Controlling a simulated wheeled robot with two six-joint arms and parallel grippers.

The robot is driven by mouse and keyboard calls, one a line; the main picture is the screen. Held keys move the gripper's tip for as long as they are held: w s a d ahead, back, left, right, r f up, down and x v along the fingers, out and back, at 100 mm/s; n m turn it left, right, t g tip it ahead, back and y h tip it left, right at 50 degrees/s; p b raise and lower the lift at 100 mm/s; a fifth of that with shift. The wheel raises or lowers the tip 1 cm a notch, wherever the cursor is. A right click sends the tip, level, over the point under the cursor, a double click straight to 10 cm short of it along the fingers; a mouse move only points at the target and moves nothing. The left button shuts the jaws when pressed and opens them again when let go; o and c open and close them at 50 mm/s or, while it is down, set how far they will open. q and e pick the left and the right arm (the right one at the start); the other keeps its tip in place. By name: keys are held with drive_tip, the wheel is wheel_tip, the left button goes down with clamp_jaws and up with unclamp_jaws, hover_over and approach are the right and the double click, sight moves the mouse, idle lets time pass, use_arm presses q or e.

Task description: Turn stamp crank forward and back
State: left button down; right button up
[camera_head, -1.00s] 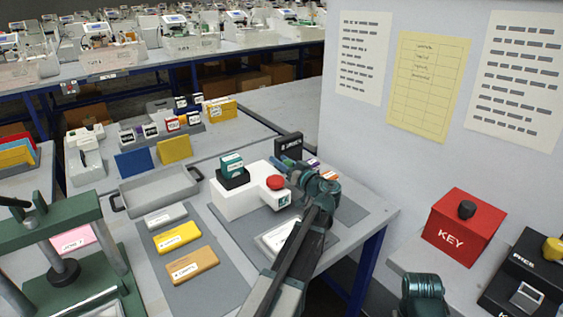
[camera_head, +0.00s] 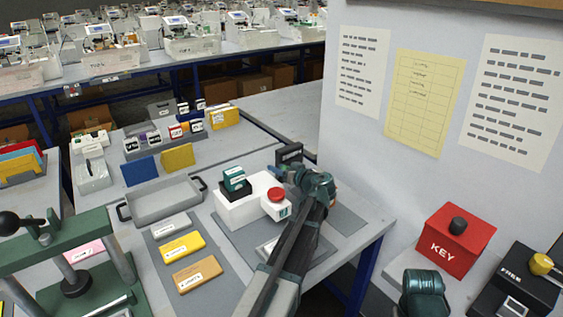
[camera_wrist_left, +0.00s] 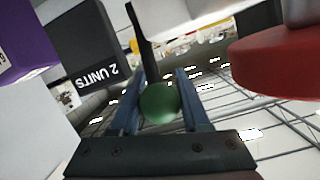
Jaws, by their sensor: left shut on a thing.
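A white stamp machine (camera_head: 238,208) stands on a grey mat on the table, with a red round cap (camera_head: 276,195) at its right front and a teal block (camera_head: 234,178) on a black base on top. My left gripper (camera_head: 300,177) is just right of and behind the red cap. In the left wrist view its two fingers are shut on a green ball knob (camera_wrist_left: 160,103), which I take to be the crank's knob. A dark bar (camera_wrist_left: 143,35) shows beyond the knob. The crank is hidden by my gripper in the head view.
A black box marked "2 UNITS" (camera_wrist_left: 88,50) is close left of my fingers, and the red cap (camera_wrist_left: 280,75) close right. A grey tray (camera_head: 165,209), a green press (camera_head: 50,250) and coloured blocks (camera_head: 182,246) lie left. A red KEY box (camera_head: 455,240) stands right.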

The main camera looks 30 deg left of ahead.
use_arm(q)
drive_tip(key=w+a+f+g+h+p, duration=0.2)
drive_tip(key=a+h+p, duration=0.5)
drive_tip(key=h+p, duration=0.4)
drive_tip(key=w+g, duration=0.1)
drive_tip(key=g, duration=0.1)
drive_tip(key=shift+a+f+g, duration=0.25)
drive_tip(key=shift+a+g, duration=0.15)
drive_tip(key=shift+w+a+f, duration=0.1)
drive_tip(key=shift+c, duration=1.9)
unclamp_jaws()
drive_tip(key=shift+f, duration=0.1)
drive_tip(key=shift+w, duration=0.1)
